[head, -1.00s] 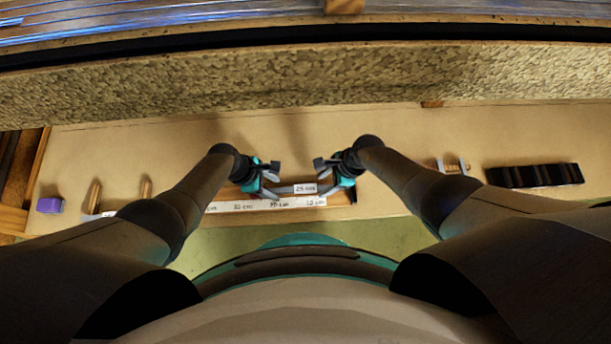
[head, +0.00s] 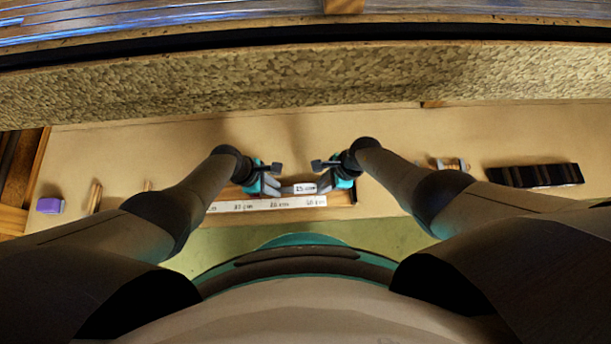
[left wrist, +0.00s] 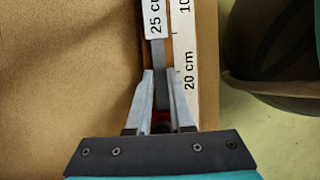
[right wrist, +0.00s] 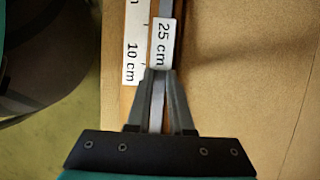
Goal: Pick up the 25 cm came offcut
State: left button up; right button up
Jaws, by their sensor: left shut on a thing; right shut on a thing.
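The came offcut (head: 287,189) is a thin grey strip with a white label tag reading 25 cm (head: 305,188). It lies along a wooden rack whose front strip carries length labels (head: 265,204). My left gripper (head: 268,184) is shut on the strip left of the tag; the left wrist view (left wrist: 160,90) shows the fingers either side of it. My right gripper (head: 333,183) is shut on the strip right of the tag, also seen in the right wrist view (right wrist: 157,85). Whether the strip is clear of the rack cannot be told.
A purple block (head: 49,205) and wooden-handled tools (head: 95,197) lie at the left of the tan bench (head: 290,135). A small clamp-like item (head: 449,165) and a black ridged block (head: 535,175) lie at the right. A rough-textured beam runs behind.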

pick_arm(q)
grip_shut()
pick_arm(e)
grip_shut()
